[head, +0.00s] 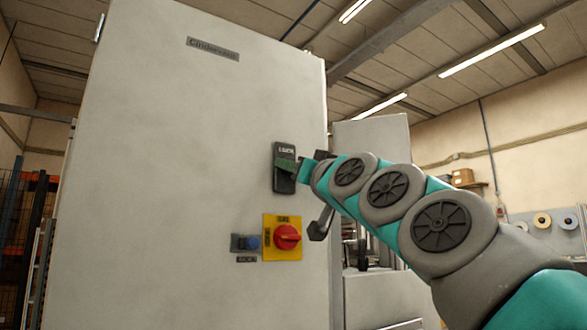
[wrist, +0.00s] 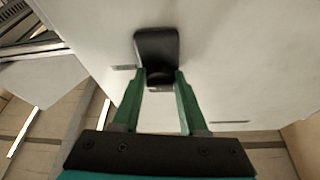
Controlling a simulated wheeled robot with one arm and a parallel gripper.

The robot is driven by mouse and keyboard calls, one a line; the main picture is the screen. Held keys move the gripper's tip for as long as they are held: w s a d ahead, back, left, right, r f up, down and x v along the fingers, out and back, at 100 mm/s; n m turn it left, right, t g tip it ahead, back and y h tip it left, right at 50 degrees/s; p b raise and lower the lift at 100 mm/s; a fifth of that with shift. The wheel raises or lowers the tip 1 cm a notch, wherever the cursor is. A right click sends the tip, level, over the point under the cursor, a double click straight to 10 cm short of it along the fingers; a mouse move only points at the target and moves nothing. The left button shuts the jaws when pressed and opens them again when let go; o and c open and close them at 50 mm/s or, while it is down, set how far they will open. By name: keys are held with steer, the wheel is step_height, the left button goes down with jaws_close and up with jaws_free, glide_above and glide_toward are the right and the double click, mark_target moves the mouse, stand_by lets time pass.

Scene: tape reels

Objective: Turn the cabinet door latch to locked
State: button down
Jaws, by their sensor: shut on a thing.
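The cabinet door (head: 180,150) is a large pale panel, and it fills much of the wrist view too. The latch (head: 284,160) is a dark upright plate with a label at its top, on the door's right side. In the wrist view the black latch plate (wrist: 157,46) shows at the top centre. My gripper (head: 290,166) is at the latch from the right. In the wrist view its green fingers (wrist: 161,78) stand either side of the dark latch knob and are shut on it. The knob's exact angle is partly hidden by the fingers.
Below the latch are a red rotary switch (head: 287,237) on a yellow plate and a blue button (head: 252,242). A nameplate (head: 212,49) is near the door top. Shelving stands at the left, and tape reels (head: 543,221) hang on the right wall.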

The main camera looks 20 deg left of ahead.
steer(key=shift+d+r+n+b, duration=0.1)
steer(key=shift+r+n+b, duration=0.25)
steer(key=shift+b, duration=0.35)
steer(key=shift+w+f+n+g+y+b, duration=0.1)
steer(key=shift+f+n+g+y+b, duration=0.15)
steer(key=shift+n+y+b, duration=0.45)
steer(key=shift+w+n+g+b, duration=0.1)
steer(key=shift+n+g+b, duration=0.25)
steer(key=shift+n+b, duration=0.45)
steer(key=shift+n, duration=0.45)
steer(key=shift+w+d+n+g+y+p, duration=0.1)
steer(key=shift+n+g+y+p, duration=0.25)
steer(key=shift+n+g+p, duration=1.2)
steer(key=shift+d+n+g+y+p, duration=0.1)
steer(key=shift+n+g+y+p, duration=0.35)
steer(key=shift+n, duration=2)
steer(key=shift+w+n+g+y+p, duration=0.1)
steer(key=shift+n+g+y+p, duration=0.1)
steer(key=shift+n+g+p, duration=1.4)
steer(key=shift+n+t+b, duration=0.35)
steer(key=shift+n+t, duration=0.05)
steer(key=shift+n, duration=0.2)
